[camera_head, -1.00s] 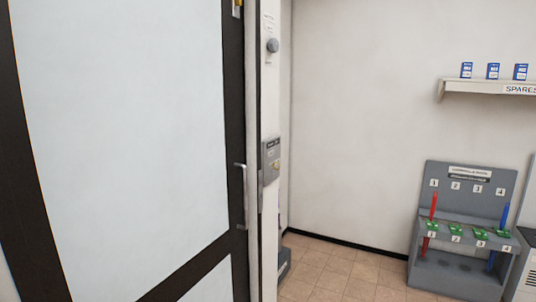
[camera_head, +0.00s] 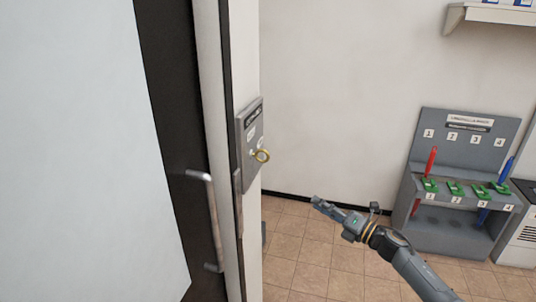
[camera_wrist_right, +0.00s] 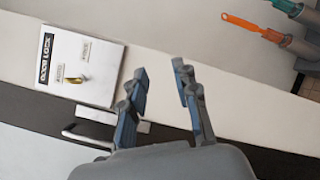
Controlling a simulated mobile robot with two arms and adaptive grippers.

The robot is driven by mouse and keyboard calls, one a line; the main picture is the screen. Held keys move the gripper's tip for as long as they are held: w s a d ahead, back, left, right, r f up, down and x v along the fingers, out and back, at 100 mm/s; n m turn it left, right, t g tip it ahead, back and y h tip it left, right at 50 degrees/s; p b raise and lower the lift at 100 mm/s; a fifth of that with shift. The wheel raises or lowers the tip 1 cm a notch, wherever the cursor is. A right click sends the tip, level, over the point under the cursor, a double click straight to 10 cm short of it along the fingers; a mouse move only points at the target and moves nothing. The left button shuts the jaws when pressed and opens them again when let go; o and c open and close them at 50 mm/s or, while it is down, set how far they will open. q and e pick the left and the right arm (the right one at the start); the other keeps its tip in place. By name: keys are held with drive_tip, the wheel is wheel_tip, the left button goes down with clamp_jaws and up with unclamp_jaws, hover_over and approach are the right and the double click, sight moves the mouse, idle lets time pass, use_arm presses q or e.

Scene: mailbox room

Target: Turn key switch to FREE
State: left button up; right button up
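The key switch is a grey plate (camera_head: 247,140) on the narrow wall beside the door, with a brass key (camera_head: 261,156) sticking out. In the right wrist view the plate (camera_wrist_right: 97,55) reads "DOOR LOCK" and carries two small labels too small to read surely; its key (camera_wrist_right: 77,82) sits below them. My right gripper (camera_head: 318,203) is to the right of and lower than the key in the head view, apart from it. In the wrist view its two fingers (camera_wrist_right: 162,68) are spread with nothing between them. My left gripper is not in view.
A door with a metal handle (camera_head: 206,222) stands left of the switch. An umbrella rack (camera_head: 462,150) with red and blue umbrellas is at the right, under a shelf (camera_head: 490,14). Tiled floor (camera_head: 300,245) lies open between them.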

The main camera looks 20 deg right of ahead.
wheel_tip(320, 180, up, 9)
drive_tip(key=a+n+g+y, duration=0.2)
drive_tip(key=n+y, duration=0.1)
drive_tip(key=n, duration=0.4)
drive_tip(key=n+g+y, duration=0.2)
drive_tip(key=n+g, duration=0.2)
drive_tip(key=n, duration=0.6)
approach(260, 155)
drive_tip(key=p+x, duration=0.4)
drive_tip(key=x, duration=0.1)
drive_tip(key=r+p+x, duration=0.1)
drive_tip(key=p+x, duration=0.1)
drive_tip(key=x, duration=0.1)
drive_tip(key=shift+w+d+r, duration=0.1)
drive_tip(key=shift+w+d, duration=0.05)
drive_tip(key=shift+d, duration=0.05)
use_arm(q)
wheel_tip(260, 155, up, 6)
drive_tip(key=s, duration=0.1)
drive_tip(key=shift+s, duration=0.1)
use_arm(e)
clamp_jaws()
